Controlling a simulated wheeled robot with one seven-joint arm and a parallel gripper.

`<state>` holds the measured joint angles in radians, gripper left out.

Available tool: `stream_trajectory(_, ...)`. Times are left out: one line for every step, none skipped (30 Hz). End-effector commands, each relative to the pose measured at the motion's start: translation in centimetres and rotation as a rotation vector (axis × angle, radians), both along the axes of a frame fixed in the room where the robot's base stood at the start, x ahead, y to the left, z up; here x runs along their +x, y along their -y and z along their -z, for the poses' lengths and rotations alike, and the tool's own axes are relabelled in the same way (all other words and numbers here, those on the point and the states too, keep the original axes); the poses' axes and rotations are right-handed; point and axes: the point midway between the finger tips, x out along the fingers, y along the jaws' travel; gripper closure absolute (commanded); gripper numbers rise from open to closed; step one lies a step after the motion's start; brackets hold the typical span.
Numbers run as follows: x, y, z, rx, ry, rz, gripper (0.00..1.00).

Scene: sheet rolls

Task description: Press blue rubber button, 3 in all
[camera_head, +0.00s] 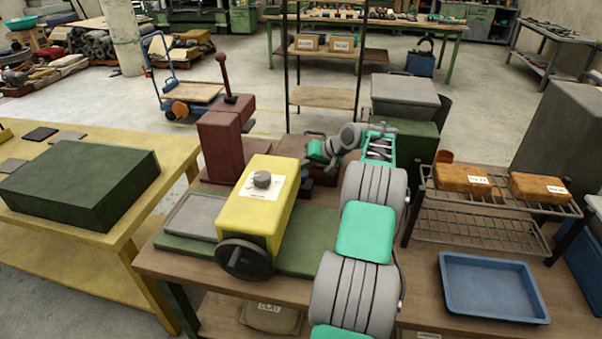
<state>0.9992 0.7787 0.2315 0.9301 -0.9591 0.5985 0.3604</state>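I cannot make out a blue rubber button in this view. A yellow machine (261,215) stands on the green base plate of the workbench, with a dark handwheel on its front. A grey round knob (262,180) sits on a white label on its top. My arm reaches up from the bottom and bends left behind the machine. My gripper (307,184) is small and dark there, just right of the machine's far end, with its tip partly hidden. I cannot tell whether its fingers are open or touch anything.
A dark red press (225,140) with an upright lever stands behind left of the machine. A grey tray (192,216) lies left of it. On the right are a wire rack (481,229) with orange-brown blocks and a blue tray (492,287). A yellow table (170,170) is at left.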

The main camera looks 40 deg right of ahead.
Motion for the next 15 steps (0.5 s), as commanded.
stream_trajectory(-0.01, -0.01, 0.06, 0.000, 0.000, 0.000, 1.00)
stream_trajectory(0.00, 0.00, 0.10, 0.000, 0.000, 0.000, 1.00)
stream_trajectory(0.00, 0.00, 0.16, 0.000, 0.000, 0.000, 1.00)
stream_trajectory(-0.01, 0.00, 0.20, 0.000, 0.000, 0.000, 1.00)
stream_trajectory(0.00, 0.00, 0.23, 0.000, 0.000, 0.000, 1.00)
stream_trajectory(0.00, -0.01, 0.29, 0.000, 0.000, 0.000, 1.00)
stream_trajectory(-0.01, -0.01, 0.32, 0.000, 0.000, 0.000, 1.00)
stream_trajectory(0.00, -0.01, 0.36, 0.000, 0.000, 0.000, 1.00)
stream_trajectory(-0.01, 0.00, 0.41, 0.000, 0.000, 0.000, 1.00)
stream_trajectory(0.00, -0.01, 0.44, 0.000, 0.000, 0.000, 1.00)
stream_trajectory(0.00, -0.01, 0.49, 0.001, 0.000, 0.001, 1.00)
stream_trajectory(-0.01, -0.01, 0.54, 0.001, 0.000, 0.001, 1.00)
stream_trajectory(-0.01, -0.01, 0.58, 0.001, 0.000, 0.001, 1.00)
stream_trajectory(0.00, -0.01, 0.61, 0.001, 0.000, 0.001, 1.00)
stream_trajectory(-0.01, -0.01, 0.67, 0.001, 0.000, 0.001, 1.00)
